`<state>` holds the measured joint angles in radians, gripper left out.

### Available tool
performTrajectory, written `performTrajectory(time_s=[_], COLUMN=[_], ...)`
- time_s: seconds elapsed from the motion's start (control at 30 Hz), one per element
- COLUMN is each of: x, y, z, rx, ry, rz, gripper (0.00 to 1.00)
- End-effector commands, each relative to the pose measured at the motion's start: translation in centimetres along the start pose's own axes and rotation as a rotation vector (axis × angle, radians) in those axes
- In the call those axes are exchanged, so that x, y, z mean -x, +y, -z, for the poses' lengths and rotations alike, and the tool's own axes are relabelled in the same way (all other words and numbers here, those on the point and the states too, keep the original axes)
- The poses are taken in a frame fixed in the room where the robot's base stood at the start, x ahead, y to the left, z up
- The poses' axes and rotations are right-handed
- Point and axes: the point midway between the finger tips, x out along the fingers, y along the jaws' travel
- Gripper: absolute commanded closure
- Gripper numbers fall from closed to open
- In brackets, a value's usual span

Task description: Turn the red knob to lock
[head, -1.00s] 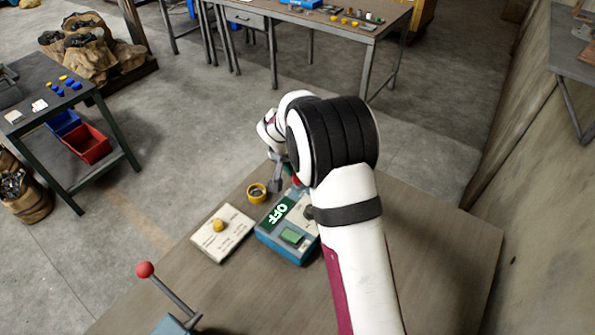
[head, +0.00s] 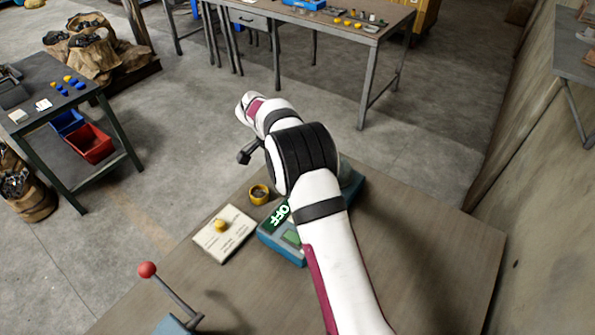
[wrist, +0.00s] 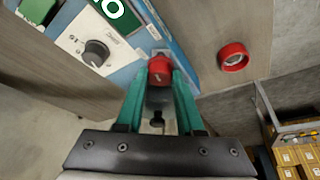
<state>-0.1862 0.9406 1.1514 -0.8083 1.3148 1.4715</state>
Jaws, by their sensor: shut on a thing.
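The red knob (wrist: 160,69) is on the edge of a blue control box (wrist: 182,42), near the centre of the wrist view. My gripper (wrist: 160,76) has its green fingers on both sides of the knob and is shut on it. In the head view the blue control box (head: 285,246) stands on the table with a green OFF sign (head: 279,216). My arm covers part of the box there, and hides the red knob and my fingertips.
A black dial (wrist: 95,52) on a white plate is beside the knob. A red ring (wrist: 233,57) lies to its right.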

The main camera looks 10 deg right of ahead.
Motion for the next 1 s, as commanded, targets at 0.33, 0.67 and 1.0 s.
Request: performTrajectory(time_s=[0.33, 0.67, 1.0], x=[-0.01, 0.00, 0.00], y=[-0.14, -0.17, -0.16], z=[-0.05, -0.06, -0.06], rx=[-0.112, -0.131, -0.131], ry=[-0.001, -0.001, -0.001], rz=[-0.046, -0.053, -0.053], gripper=[1.00, 1.00, 0.42])
